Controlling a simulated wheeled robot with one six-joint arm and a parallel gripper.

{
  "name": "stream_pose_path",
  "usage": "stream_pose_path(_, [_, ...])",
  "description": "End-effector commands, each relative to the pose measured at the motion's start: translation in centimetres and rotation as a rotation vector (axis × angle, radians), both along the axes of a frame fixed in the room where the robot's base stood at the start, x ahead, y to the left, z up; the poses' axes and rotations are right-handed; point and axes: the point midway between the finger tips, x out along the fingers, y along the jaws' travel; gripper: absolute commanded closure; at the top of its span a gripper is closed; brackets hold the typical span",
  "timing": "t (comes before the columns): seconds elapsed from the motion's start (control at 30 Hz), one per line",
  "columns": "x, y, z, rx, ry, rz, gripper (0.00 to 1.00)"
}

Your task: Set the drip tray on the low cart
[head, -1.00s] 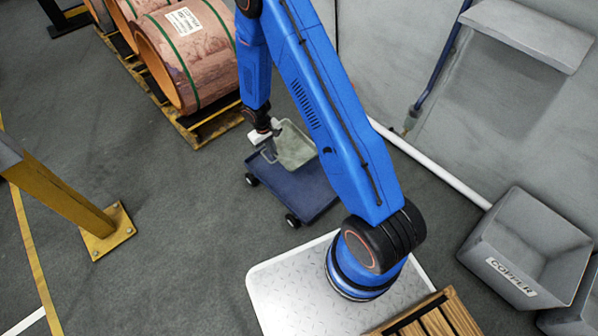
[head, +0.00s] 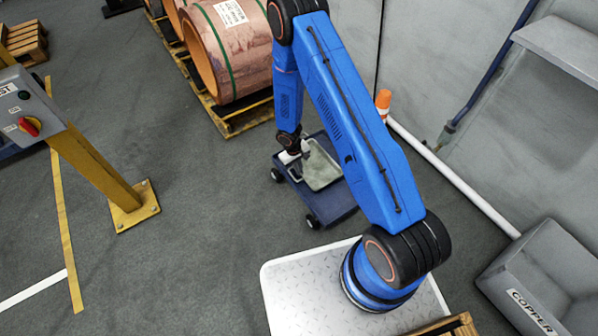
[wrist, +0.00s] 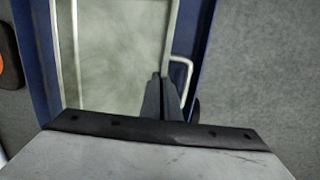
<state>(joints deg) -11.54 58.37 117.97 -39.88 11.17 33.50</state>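The drip tray (head: 322,172) is a shallow grey-green tray with a pale rim and a wire handle at its side. It is over the deck of the low blue cart (head: 338,203), within its outline; I cannot tell whether it touches the deck. In the wrist view the tray (wrist: 115,50) lies between strips of blue cart (wrist: 41,60) on both sides. My gripper (wrist: 161,78) has its dark fingers close together at the tray's right rim beside the handle (wrist: 188,78), seemingly shut on the tray's edge. The exact contact is hidden by the fingers.
Copper coils (head: 230,50) on a wooden pallet (head: 245,118) stand behind the cart. A white pipe (head: 455,178) and an orange-topped object (head: 383,101) lie along the wall side. A yellow post (head: 100,175) stands left. Grey floor left of the cart is clear.

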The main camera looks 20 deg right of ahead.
Motion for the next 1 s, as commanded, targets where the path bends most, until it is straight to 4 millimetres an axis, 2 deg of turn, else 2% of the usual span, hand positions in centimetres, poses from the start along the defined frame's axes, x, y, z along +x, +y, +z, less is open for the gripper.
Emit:
stream_pose_path(0.13, [0.06,0.02,-1.03,0.001,-0.001,0.0,1.0])
stream_pose_path(0.53, [0.06,0.03,-1.34,0.0,-0.001,-0.001,1.0])
stream_pose_path(0.6, [0.06,0.03,-1.32,0.002,-0.002,-0.001,0.84])
stream_pose_path(0.63, [0.06,0.03,-1.32,0.002,-0.002,-0.001,0.79])
stream_pose_path(1.0, [0.07,0.03,-1.01,0.001,-0.002,0.0,0.79])
